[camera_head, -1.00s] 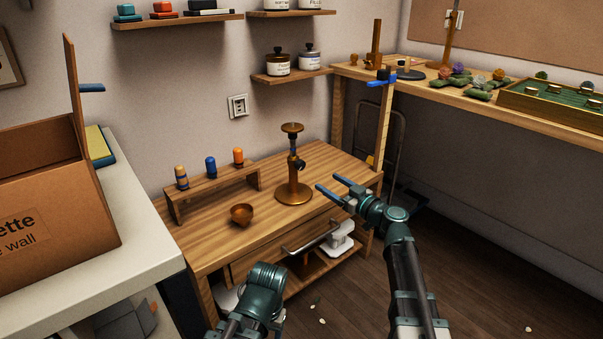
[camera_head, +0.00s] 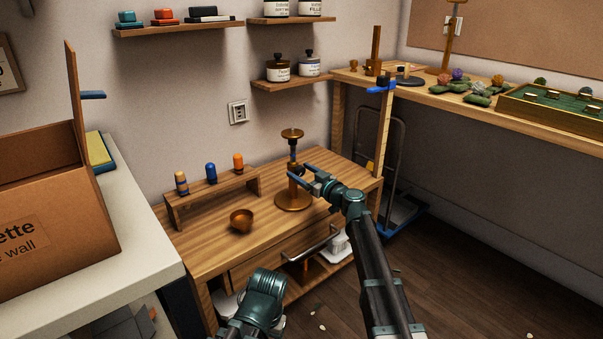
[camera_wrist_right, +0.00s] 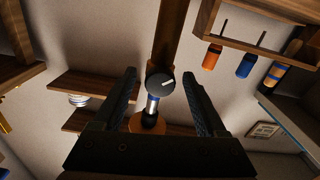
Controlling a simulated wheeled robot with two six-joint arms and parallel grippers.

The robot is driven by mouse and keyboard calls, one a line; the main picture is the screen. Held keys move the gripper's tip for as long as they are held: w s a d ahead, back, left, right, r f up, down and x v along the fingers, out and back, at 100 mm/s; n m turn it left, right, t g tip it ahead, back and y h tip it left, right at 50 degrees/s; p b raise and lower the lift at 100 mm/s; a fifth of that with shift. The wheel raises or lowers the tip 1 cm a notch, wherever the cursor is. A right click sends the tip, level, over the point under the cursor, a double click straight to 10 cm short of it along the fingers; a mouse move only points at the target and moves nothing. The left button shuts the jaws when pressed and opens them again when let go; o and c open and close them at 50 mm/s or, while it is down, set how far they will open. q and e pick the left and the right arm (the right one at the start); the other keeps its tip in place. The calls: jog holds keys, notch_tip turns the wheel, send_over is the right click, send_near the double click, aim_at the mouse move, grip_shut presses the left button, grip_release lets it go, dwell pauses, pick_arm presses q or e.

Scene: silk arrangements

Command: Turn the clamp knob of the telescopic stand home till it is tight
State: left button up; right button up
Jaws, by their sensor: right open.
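The telescopic stand (camera_head: 292,192) stands upright on the wooden workbench, with a round brass base and a small round plate on top. Its black clamp knob (camera_wrist_right: 161,82) faces the right wrist camera and bears a white mark on its face. In the head view the knob is mostly hidden by the right fingers. My right gripper (camera_head: 301,178) is open at the stand. In the right wrist view its two fingers (camera_wrist_right: 162,100) lie on either side of the knob and post, with a gap to each. My left arm shows at the bottom, but its fingers are not visible.
A cardboard box (camera_head: 55,190) stands on the counter at the left. Wall shelves hang above the bench.

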jog(key=shift+a, duration=0.1)
jog(key=shift+c, duration=0.2)
grip_shut()
jog(key=shift+m, duration=1.4)
jog(key=shift+o, duration=0.2)
grip_release()
jog(key=v, duration=1.3)
jog(key=shift+s+d, duration=0.3)
